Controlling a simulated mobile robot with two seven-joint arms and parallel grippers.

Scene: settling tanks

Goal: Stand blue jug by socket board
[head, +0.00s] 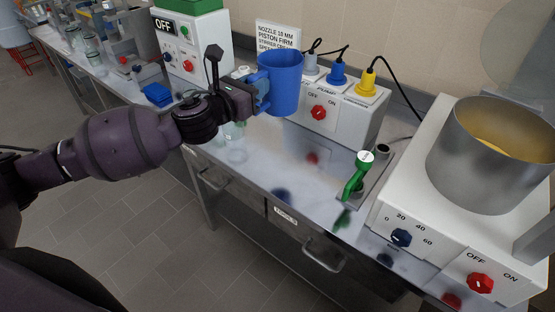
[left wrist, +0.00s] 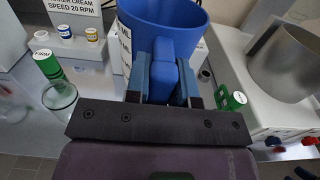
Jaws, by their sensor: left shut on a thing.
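The blue jug (head: 284,84) is upright in my left gripper (head: 261,92), which is shut on its handle. In the head view the jug is in front of the socket board (head: 342,122), a white box with a red knob and grey, blue and yellow plugs on top. The jug covers the board's left part. The jug also fills the upper middle of the left wrist view (left wrist: 165,32), with the gripper fingers (left wrist: 168,82) on either side of its handle. It appears held above the bench; its base is hidden in the wrist view. My right gripper is not in view.
The steel bench (head: 265,160) has clear room in front of the board. A green lever (head: 355,178) stands to the right, beside a white heater unit with a large steel pot (head: 480,160). A sign (head: 277,36) stands behind the jug. A glass (left wrist: 58,98) stands left in the wrist view.

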